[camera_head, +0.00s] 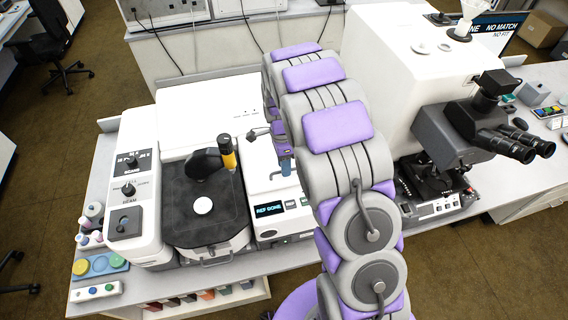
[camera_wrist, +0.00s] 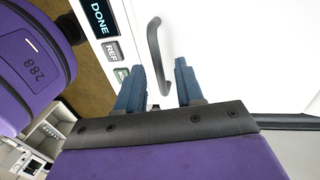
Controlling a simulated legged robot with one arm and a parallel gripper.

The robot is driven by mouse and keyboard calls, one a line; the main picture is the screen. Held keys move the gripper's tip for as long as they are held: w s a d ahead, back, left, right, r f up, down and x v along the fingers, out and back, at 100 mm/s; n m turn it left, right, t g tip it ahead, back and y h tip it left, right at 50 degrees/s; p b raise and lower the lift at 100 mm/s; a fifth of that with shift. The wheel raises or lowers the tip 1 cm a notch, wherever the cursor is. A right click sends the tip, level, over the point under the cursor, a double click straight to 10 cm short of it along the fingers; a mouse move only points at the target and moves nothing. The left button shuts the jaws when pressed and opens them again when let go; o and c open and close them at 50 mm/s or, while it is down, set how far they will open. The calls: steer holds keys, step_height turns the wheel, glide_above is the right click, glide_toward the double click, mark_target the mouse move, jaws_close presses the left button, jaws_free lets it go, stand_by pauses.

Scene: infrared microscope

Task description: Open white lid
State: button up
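The white lid (camera_wrist: 225,45) fills the right side of the wrist view as a smooth white surface. A dark curved handle (camera_wrist: 154,50) stands on the white surface. My gripper (camera_wrist: 161,82) is open, with its two blue fingers apart and the handle's near end showing between them. I cannot tell whether a finger touches the handle. In the head view my gripper (camera_head: 285,160) is over the white instrument (camera_head: 260,182) with the "REF DONE" display (camera_head: 269,210). My arm hides part of that instrument.
A dark sample stage (camera_head: 203,203) with a white disc and a yellow-tipped swing arm (camera_head: 228,155) stands left of my gripper. A white microscope (camera_head: 400,70) with dark eyepieces stands to the right. Colored caps (camera_head: 98,265) lie at the bench's front left.

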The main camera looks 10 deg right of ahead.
steer(key=shift+f, duration=0.15)
steer(key=shift+c, duration=0.2)
jaws_close()
stand_by(1.2)
